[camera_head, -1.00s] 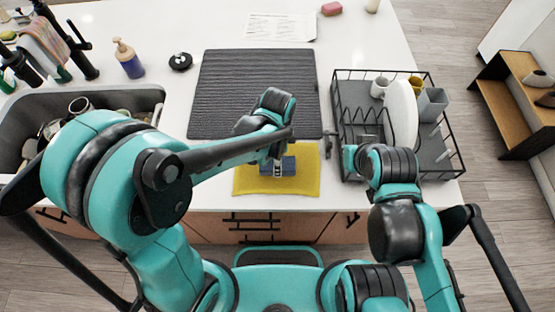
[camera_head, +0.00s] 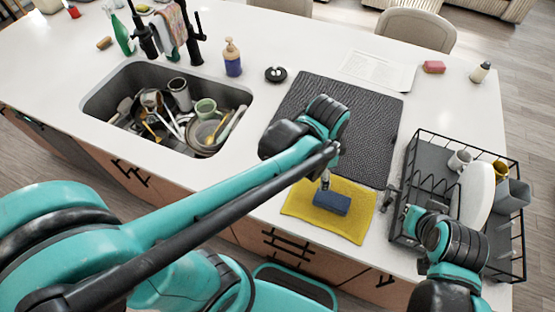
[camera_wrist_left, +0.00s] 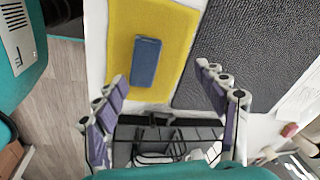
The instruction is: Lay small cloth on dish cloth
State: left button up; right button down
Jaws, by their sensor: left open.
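A small blue folded cloth (camera_head: 332,202) lies on the yellow dish cloth (camera_head: 300,208) near the counter's front edge. In the left wrist view the blue cloth (camera_wrist_left: 146,62) lies wholly within the yellow dish cloth (camera_wrist_left: 122,40). My left gripper (camera_head: 325,180) is above the back edge of the blue cloth in the head view. Its fingers (camera_wrist_left: 166,100) are spread wide and empty in the wrist view, apart from the blue cloth. My right gripper (camera_head: 393,199) is by the left side of the dish rack; its fingers are too small to read.
A dark drying mat (camera_head: 375,125) lies behind the yellow cloth. A black wire dish rack (camera_head: 408,238) with dishes stands to the right. A sink (camera_head: 100,105) full of dishes is at the left. A soap bottle (camera_head: 232,60) and a faucet stand behind it.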

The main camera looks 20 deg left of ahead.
pick_arm(q)
jog(key=s+a+r+n+t, duration=0.1)
jog(key=s+a+n+t, duration=0.1)
jog(key=a+n, duration=0.4)
jog(key=s+a+r+n+t, duration=0.2)
jog(key=a+n+t, duration=0.1)
jog(key=a+n, duration=0.3)
jog(key=shift+s+r+n+y, duration=0.15)
jog(key=shift+s+n+y, duration=0.15)
jog(key=shift+s+n, duration=0.1)
jog(key=shift+s, duration=0.1)
